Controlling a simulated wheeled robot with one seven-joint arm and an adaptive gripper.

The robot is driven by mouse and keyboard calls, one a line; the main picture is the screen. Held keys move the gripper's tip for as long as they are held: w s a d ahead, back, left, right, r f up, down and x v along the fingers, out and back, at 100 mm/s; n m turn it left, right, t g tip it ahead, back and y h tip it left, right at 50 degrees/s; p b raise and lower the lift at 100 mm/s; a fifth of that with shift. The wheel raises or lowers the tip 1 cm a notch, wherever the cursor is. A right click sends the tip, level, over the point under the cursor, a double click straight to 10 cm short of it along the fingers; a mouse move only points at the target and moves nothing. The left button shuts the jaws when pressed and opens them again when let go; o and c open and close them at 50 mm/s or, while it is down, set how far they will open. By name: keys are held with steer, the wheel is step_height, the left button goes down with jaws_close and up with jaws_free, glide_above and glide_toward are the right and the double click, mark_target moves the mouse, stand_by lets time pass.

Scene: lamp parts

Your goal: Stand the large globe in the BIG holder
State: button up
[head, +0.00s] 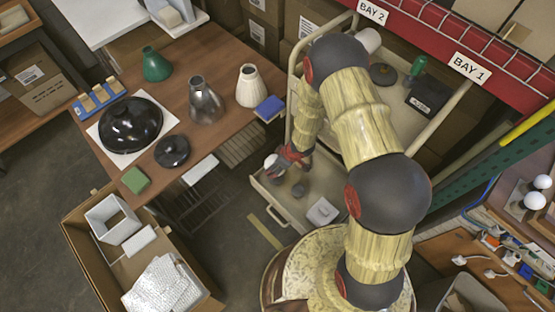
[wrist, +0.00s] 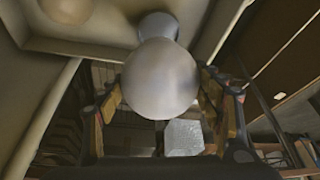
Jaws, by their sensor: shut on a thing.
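My gripper (head: 290,156) is low over the shallow beige drawer of the cart. It is shut on a pale round globe (wrist: 160,82), with a finger on either side of it in the wrist view. Part of the globe also shows beside the fingers in the head view (head: 271,161). A grey round holder (wrist: 158,27) shows just beyond the globe in the wrist view. I cannot tell whether the two touch. I cannot tell which holder is the big one.
The beige drawer (head: 265,203) also holds a pale square block (head: 322,211). The cart's upper shelf (head: 405,125) carries a black box (head: 428,99). A wooden table (head: 215,60) with lamp shades stands left, and an open carton (head: 85,240) stands at lower left.

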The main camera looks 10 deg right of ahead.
steer(key=shift+f+b, duration=2.4)
steer(key=shift+f+b, duration=0.4)
steer(key=shift+f, duration=0.8)
stand_by(1.0)
steer(key=o, duration=1.1)
steer(key=shift+o, duration=0.3)
steer(key=shift+d+r, duration=0.1)
steer(key=shift+r, duration=0.05)
steer(key=v, duration=1)
steer(key=shift+s+d+r, duration=0.1)
steer(key=shift+s+r, duration=0.1)
steer(key=shift+r, duration=0.15)
steer(key=shift+s+d+r, duration=0.1)
steer(key=shift+s+r, duration=0.05)
steer(key=shift+r, duration=0.25)
